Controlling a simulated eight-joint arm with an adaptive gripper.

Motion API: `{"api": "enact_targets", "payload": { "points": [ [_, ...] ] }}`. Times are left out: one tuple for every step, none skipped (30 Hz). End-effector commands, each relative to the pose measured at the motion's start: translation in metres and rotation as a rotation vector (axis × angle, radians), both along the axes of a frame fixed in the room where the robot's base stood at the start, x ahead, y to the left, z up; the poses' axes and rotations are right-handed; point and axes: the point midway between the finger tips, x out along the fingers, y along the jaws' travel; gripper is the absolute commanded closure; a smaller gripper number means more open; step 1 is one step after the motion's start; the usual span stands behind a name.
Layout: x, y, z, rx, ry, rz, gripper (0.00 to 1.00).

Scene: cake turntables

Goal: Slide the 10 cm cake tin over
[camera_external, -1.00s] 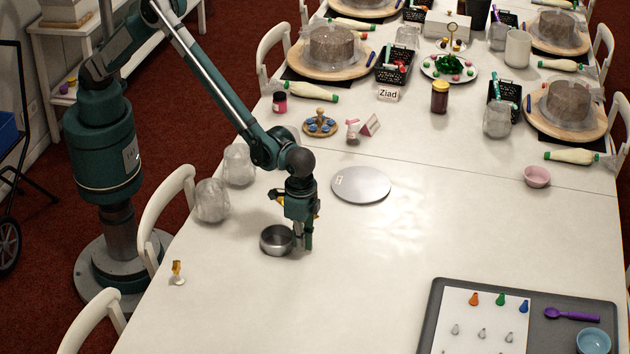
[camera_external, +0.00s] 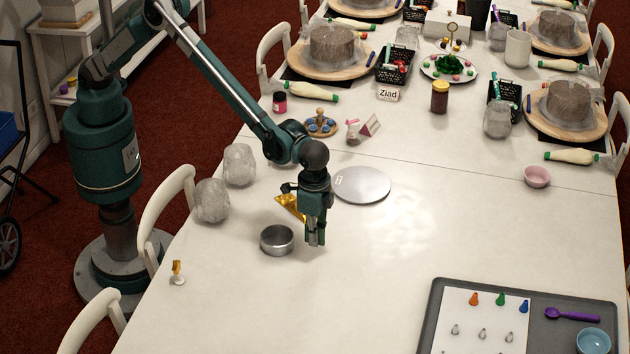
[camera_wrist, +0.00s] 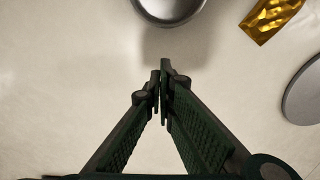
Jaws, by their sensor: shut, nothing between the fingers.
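The cake tin (camera_external: 277,241) is a small round silver tin standing on the white table. In the wrist view the tin (camera_wrist: 170,8) shows at the top edge, partly cut off. My gripper (camera_external: 316,242) is to the right of the tin in the external view, apart from it and low over the table. In the wrist view my gripper (camera_wrist: 161,75) has its fingertips together, with nothing between them and bare table below the tin.
A gold piece (camera_external: 291,207) lies behind the tin, partly hidden by my gripper. A grey disc (camera_external: 362,185) lies beyond my gripper. Two clear bags (camera_external: 212,201) stand at the left edge. A grey tray (camera_external: 433,315) is front right. The table's middle is clear.

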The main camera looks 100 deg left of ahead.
Motion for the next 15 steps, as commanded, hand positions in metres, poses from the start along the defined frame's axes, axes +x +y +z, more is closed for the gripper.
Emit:
{"api": "enact_targets", "payload": {
  "points": [
    [0.000,0.000,0.009,0.000,0.000,0.000,1.00],
    [0.000,0.000,0.014,0.000,0.000,0.000,1.00],
    [0.000,0.000,0.020,0.000,0.000,0.000,1.00],
    [0.000,0.000,0.025,0.000,0.000,0.000,1.00],
    [0.000,0.000,0.030,0.000,0.000,0.000,1.00],
    [0.000,0.000,0.036,0.000,0.000,0.000,1.00],
    [0.000,0.000,0.040,0.000,0.000,0.000,1.00],
    [0.000,0.000,0.044,0.000,0.000,0.000,1.00],
    [0.000,0.000,0.049,0.000,0.000,0.000,1.00],
    [0.000,0.000,0.052,0.000,0.000,0.000,1.00],
    [0.000,0.000,0.055,0.000,0.000,0.000,1.00],
    [0.000,0.000,0.059,0.000,0.000,0.000,1.00],
    [0.000,0.000,0.061,0.000,0.000,0.000,1.00],
    [0.000,0.000,0.063,0.000,0.000,0.000,1.00],
    [0.000,0.000,0.065,0.000,0.000,0.000,1.00]
  ]
}}
